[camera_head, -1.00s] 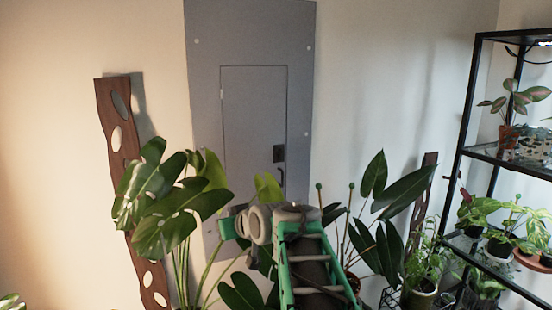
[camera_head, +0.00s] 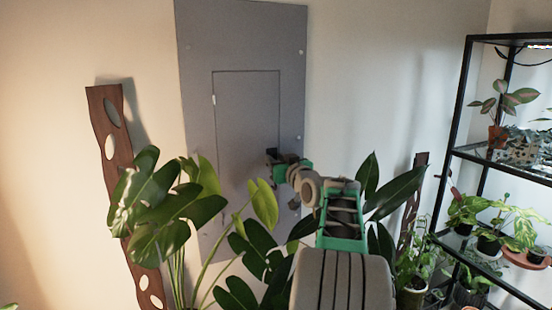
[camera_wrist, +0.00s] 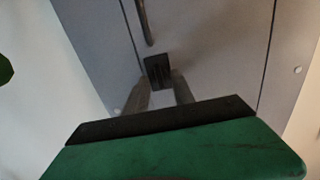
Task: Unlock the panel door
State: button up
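The grey panel door (camera_head: 235,125) is closed, set in a larger grey panel on the wall. In the wrist view a small dark latch block (camera_wrist: 157,70) sits on the door, with a thin dark curved handle (camera_wrist: 145,22) beside it. My gripper (camera_wrist: 162,78) is open, its two grey fingertips apart on either side of the latch's lower part. Whether they touch it, I cannot tell. In the head view my gripper (camera_head: 273,160) is at the door's right edge and largely covers the latch area. The handle is hard to make out there.
A large-leaved plant (camera_head: 160,210) stands left, below the panel, with more leaves (camera_head: 262,250) under my arm. A brown wooden board with holes (camera_head: 112,150) leans at left. A black shelf (camera_head: 460,120) with potted plants stands at right. The wall right of the panel is clear.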

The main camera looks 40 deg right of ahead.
grip_shut()
dwell(0.5)
jog(key=shift+f+m+b, duration=0.1)
jog(key=shift+m+b, duration=0.2)
jog(key=shift+m, duration=0.1)
jog(key=m+b, duration=0.1)
jog(key=m, duration=0.5)
jog(key=shift+d+b, duration=0.1)
jog(key=shift+b, duration=0.3)
jog(key=m, duration=0.5)
jog(key=shift+s+m, duration=0.1)
jog(key=shift+m, duration=0.3)
jog(key=m+p, duration=0.2)
jog(key=m, duration=0.3)
jog(key=shift+m, duration=0.3)
